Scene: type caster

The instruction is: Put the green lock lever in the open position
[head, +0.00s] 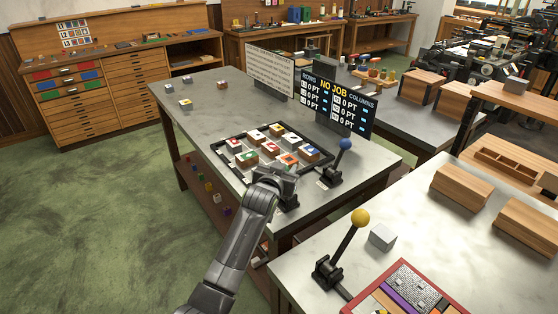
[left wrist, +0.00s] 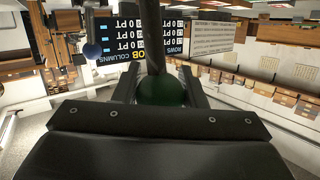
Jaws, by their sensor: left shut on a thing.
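My left gripper (head: 274,178) is at the front right corner of the black tray, on the middle table. In the left wrist view, which is upside down, its two fingers (left wrist: 160,88) are closed around a dark green ball knob (left wrist: 163,90), the green lock lever's handle. The lever's dark rod runs away from the knob between the fingers. In the head view the gripper hides the green knob; a dark lever base (head: 289,202) shows just beside and below it. I cannot tell the lever's exact angle. My right gripper is not in view.
A blue-knobbed lever (head: 345,144) stands to the right of the gripper. A yellow-knobbed lever (head: 359,217) stands on the nearer table. The black tray (head: 222,152) holds several colored-top blocks. A NO JOB display (head: 335,103) stands behind it. The middle table's left part is mostly clear.

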